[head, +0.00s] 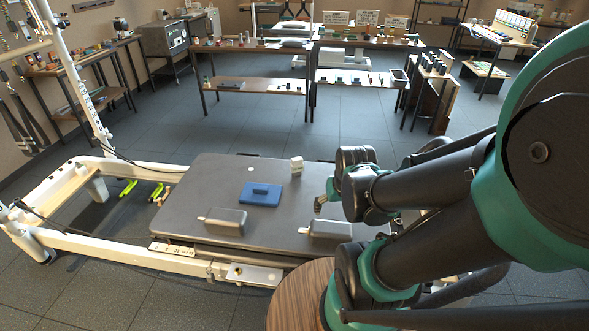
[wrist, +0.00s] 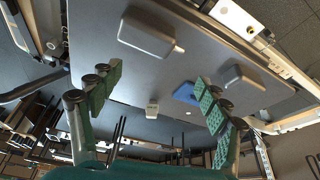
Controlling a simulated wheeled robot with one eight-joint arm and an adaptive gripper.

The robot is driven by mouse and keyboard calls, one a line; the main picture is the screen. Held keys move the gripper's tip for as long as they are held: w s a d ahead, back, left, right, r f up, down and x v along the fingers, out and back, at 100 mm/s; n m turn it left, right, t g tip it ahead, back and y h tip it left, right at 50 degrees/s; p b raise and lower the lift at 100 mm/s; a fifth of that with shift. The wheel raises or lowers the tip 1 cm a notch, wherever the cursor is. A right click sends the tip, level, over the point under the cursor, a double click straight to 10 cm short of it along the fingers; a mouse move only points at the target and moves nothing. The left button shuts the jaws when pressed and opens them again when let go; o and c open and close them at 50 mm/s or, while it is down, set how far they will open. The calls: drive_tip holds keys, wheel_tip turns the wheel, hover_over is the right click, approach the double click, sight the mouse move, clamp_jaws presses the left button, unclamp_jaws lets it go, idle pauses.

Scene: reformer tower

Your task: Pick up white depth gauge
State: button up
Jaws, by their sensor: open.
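The white depth gauge (head: 297,165) looks like a small pale block standing on the dark carriage pad (head: 270,175), near its far edge. In the wrist view the gauge (wrist: 152,110) shows between the two fingers, some way beyond them. My gripper (wrist: 157,82) is open and empty, with green pads on both fingers. In the head view my gripper (head: 320,202) is above the right part of the pad, nearer the camera than the gauge and apart from it. Most of it is hidden behind my arm.
A blue block (head: 261,194) lies on the pad left of the gauge. Two grey shoulder rests (head: 225,221) (head: 330,229) stand along the near edge. A white frame (head: 110,243) surrounds the pad at left. A round wooden top (head: 300,295) is in front. Benches stand farther back.

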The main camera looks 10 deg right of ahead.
idle(0.4)
drive_tip(key=shift+w, duration=0.1)
drive_tip(key=c, duration=0.3)
drive_tip(key=w+r+m, duration=0.1)
drive_tip(key=w, duration=0.3)
drive_tip(key=w+r+m, duration=0.1)
drive_tip(key=w+r, duration=0.1)
drive_tip(key=w, duration=0.2)
drive_tip(key=w+r+m, duration=0.1)
drive_tip(key=w, duration=0.3)
drive_tip(key=shift+w+a+r+g, duration=0.2)
drive_tip(key=shift+w+r+g, duration=0.1)
drive_tip(key=shift+g, duration=0.1)
drive_tip(key=shift+c, duration=1.4)
drive_tip(key=m+g, duration=0.3)
drive_tip(key=m, duration=0.9)
hover_over(297, 166)
drive_tip(key=w, duration=0.2)
wheel_tip(297, 166, down, 13)
wheel_tip(297, 166, down, 17)
drive_tip(key=shift+s+d+r, duration=0.1)
drive_tip(key=shift+s, duration=0.05)
